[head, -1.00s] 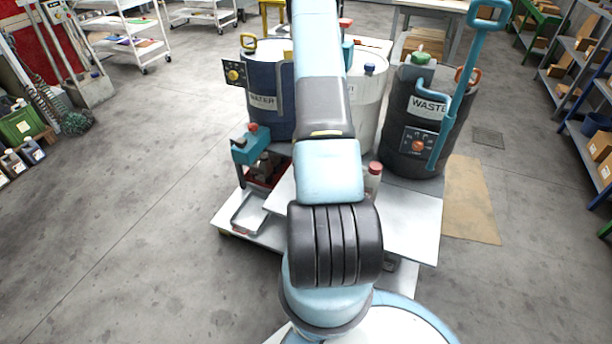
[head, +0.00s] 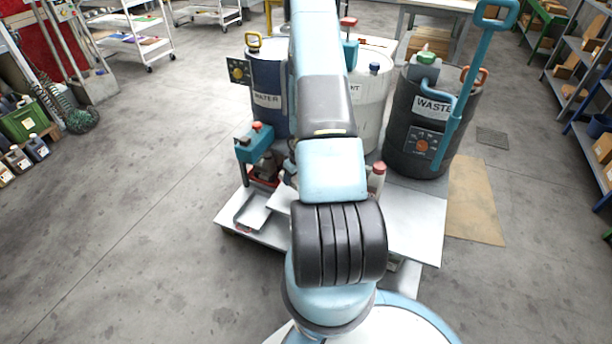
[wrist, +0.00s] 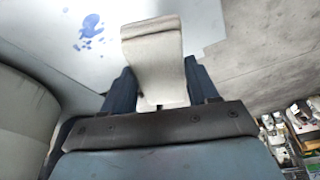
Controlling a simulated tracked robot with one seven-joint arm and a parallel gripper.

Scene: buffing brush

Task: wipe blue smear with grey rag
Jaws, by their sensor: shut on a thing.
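In the wrist view my gripper (wrist: 161,88) is shut on a pale grey rag (wrist: 154,62), with a dark finger on either side of it. The rag sticks out beyond the fingertips, over or near a white surface (wrist: 60,62). The blue smear (wrist: 91,30) is several blue blots on that surface, up and left of the rag and apart from it in the picture. I cannot tell whether the rag touches the surface. In the head view my arm hides the gripper, rag and smear.
A water drum (head: 267,95), another drum (head: 370,105) and a dark waste drum (head: 418,130) stand behind the white platform (head: 415,215). A red-capped bottle (head: 377,178) and a teal device (head: 255,143) stand near my arm. Open floor (head: 120,240) lies to the left.

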